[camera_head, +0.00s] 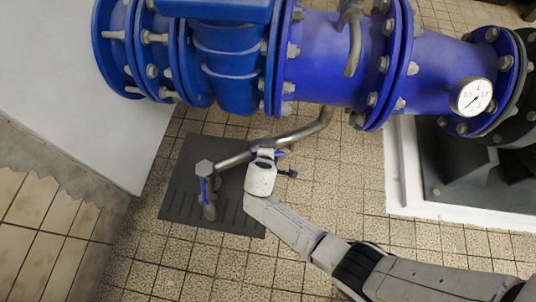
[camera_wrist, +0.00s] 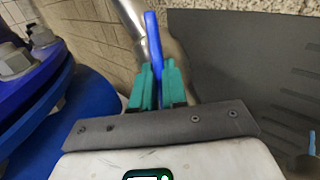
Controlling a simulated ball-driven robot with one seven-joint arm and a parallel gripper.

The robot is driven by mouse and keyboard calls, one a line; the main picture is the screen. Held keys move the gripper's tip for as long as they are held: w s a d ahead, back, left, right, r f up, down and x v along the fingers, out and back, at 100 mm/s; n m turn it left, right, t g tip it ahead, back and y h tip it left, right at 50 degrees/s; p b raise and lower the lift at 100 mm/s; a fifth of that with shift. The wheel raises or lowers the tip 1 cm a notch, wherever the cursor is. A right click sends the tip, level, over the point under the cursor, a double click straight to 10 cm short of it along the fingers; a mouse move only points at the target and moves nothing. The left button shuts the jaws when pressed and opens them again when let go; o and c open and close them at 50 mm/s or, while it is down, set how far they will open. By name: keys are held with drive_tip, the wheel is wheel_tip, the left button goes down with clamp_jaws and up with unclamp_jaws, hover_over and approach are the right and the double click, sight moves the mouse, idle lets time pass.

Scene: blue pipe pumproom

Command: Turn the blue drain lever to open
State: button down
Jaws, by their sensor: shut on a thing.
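A thin blue lever (camera_wrist: 152,38) stands out between the green fingertips of my gripper (camera_wrist: 157,72) in the wrist view. The fingers are shut on it from both sides, and it points along the metal drain pipe (camera_wrist: 131,22). In the head view my gripper (camera_head: 264,156) is at the drain pipe (camera_head: 233,160), below the big blue pipe. Only a small blue tip of the held lever (camera_head: 280,153) shows there; the rest, with its pivot, is hidden by my gripper.
A second blue handle (camera_head: 205,190) is on the pipe's downturned end, above a dark slotted floor plate (camera_head: 182,206). Large blue flanged pipework (camera_head: 330,60) with a gauge (camera_head: 473,97) hangs close above. A pale wall (camera_head: 80,100) stands left. Tiled floor is open below.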

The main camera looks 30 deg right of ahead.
drive_tip(key=shift+s+a+f+n+t+h+b, duration=0.15)
drive_tip(key=shift+n+t+b, duration=0.2)
drive_tip(key=shift+n, duration=0.75)
drive_tip(key=shift+d+f+n+t+h+b, duration=0.15)
drive_tip(key=shift+n+t, duration=0.3)
drive_tip(key=shift+n, duration=0.65)
drive_tip(key=shift+a+r, duration=0.1)
drive_tip(key=c, duration=1.2)
unclamp_jaws()
drive_tip(key=shift+o, duration=0.2)
drive_tip(key=p+v, duration=0.5)
drive_tip(key=v, duration=0.6)
drive_tip(key=shift+p, duration=0.35)
